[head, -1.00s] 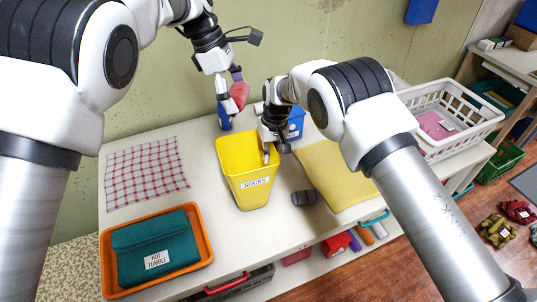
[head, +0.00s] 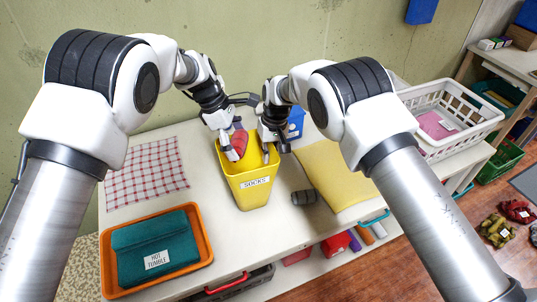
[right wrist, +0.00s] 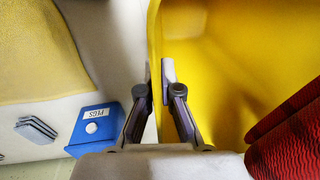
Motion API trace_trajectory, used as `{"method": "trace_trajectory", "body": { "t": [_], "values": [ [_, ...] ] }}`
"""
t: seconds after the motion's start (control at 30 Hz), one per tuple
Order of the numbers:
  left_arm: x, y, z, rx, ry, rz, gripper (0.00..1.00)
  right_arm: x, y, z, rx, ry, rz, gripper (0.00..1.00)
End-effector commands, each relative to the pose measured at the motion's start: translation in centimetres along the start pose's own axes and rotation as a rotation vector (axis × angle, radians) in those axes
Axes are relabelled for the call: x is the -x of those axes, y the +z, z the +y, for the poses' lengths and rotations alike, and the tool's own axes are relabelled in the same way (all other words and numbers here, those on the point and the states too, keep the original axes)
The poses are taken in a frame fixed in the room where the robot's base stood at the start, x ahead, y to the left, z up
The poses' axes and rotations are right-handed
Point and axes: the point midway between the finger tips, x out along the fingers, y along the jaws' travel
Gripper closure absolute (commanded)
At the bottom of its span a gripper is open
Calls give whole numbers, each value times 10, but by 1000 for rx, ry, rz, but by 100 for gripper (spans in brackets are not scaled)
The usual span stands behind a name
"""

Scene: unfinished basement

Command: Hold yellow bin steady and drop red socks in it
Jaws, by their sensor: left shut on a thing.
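The yellow bin (head: 250,196) with a SOCKS label stands upright on the white table. My left gripper (head: 230,148) is shut on the red socks (head: 236,146) and holds them over the bin's opening, near its back left rim. The red socks show at the right edge of the right wrist view (right wrist: 290,140), by the bin's inside. My right gripper (head: 273,145) is at the bin's back right rim. The bin's floor is hidden.
A blue box (head: 296,122) stands behind. Left are a checked cloth (head: 146,172) and an orange tray (head: 206,254) with a teal folded cloth (head: 155,240). A white basket (head: 450,112) stands right.

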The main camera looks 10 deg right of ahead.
Motion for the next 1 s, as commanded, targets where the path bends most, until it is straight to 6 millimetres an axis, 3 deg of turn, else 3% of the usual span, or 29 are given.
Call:
{"method": "trace_trajectory", "body": {
  "t": [0.23, 0.27, 0.3, 0.73, 1.0],
  "values": [
    [-2, -1, 0, 0, 0, 0, 47, 0, 0, 0, 0, 0, 0, 100],
    [-2, -1, 0, 0, 0, 0, 9, 0, 0, 0, 0, 0, 0, 100],
    [-2, -1, 0, 0, 0, 0, 0, 0, 0, 0, 0, 0, 0, 100],
    [6, -1, 1, 0, 3, 0, 0, 0, 0, 0, 0, 0, -1, 100],
    [68, -1, 1, -1, 6, 0, 0, 0, 0, 0, 0, 0, -1, 100]
  ]
}}
